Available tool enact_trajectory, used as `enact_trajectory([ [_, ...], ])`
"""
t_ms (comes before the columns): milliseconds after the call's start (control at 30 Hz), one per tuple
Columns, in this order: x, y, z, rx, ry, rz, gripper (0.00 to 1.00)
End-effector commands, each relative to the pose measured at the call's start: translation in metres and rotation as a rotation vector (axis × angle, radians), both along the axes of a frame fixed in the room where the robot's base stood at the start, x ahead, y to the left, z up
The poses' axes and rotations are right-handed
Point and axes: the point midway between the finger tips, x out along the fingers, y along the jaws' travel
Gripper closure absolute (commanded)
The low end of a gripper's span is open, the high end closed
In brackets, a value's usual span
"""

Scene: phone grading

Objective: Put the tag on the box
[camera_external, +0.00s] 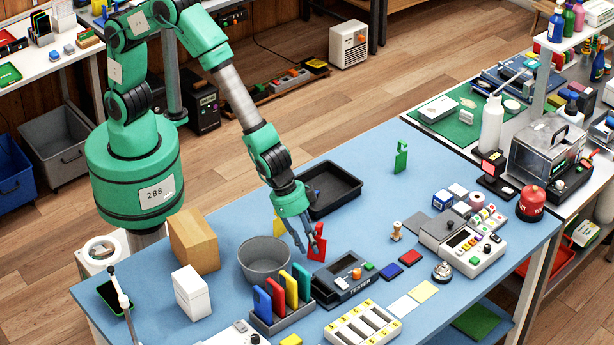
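A red tag (319,246) stands on the blue table, right at my gripper (307,247). My gripper points down, with its fingers beside or around the red tag; I cannot tell whether they touch it or how far apart they are. A green tag (401,158) of similar shape stands upright near the table's far edge. A brown cardboard box (194,242) and a smaller white box (191,294) stand at the left of the table, left of my gripper.
A grey round bin (264,260) stands between the boxes and my gripper. A black tray (333,188) lies behind the gripper. A rack of coloured phones (282,310) and a tester (345,285) are in front. Free tabletop lies around the green tag.

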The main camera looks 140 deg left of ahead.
Motion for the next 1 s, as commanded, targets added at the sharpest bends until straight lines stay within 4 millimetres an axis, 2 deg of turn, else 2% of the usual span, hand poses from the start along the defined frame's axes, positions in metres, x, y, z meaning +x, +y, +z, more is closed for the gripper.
enact_trajectory([
  [600, -0.033, -0.014, 0.089, 0.001, -0.002, 0.0, 0.74],
  [800, -0.038, -0.017, 0.103, 0.001, -0.002, -0.001, 0.74],
  [1000, -0.04, -0.017, 0.105, 0.0, 0.0, -0.001, 0.74],
])
